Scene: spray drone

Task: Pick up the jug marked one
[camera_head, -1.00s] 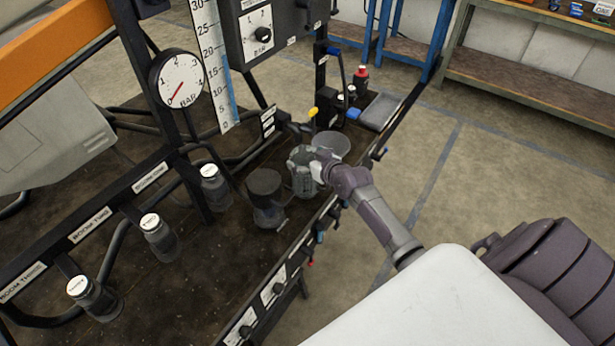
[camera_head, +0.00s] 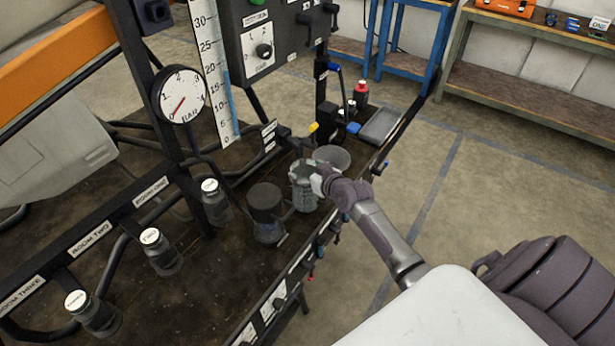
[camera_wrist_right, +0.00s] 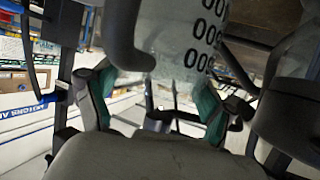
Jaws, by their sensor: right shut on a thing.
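A clear measuring jug (camera_head: 304,192) with graduation marks stands upright on the dark bench, near its front edge. My right gripper (camera_head: 316,175) is at the jug's upper part, on its right side, and is shut on it. In the right wrist view the jug's wall (camera_wrist_right: 180,40), with large printed figures, shows between the two green-padded fingers (camera_wrist_right: 158,98). I cannot read a "one" mark on it. My left gripper is not in view.
A clear round vessel (camera_head: 332,157) stands close behind the held jug. Small capped bottles (camera_head: 162,252) stand along the boom frame at left. A pressure gauge (camera_head: 180,95), control box (camera_head: 260,45) and grey tray (camera_head: 381,126) are farther back. The floor right of the bench is clear.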

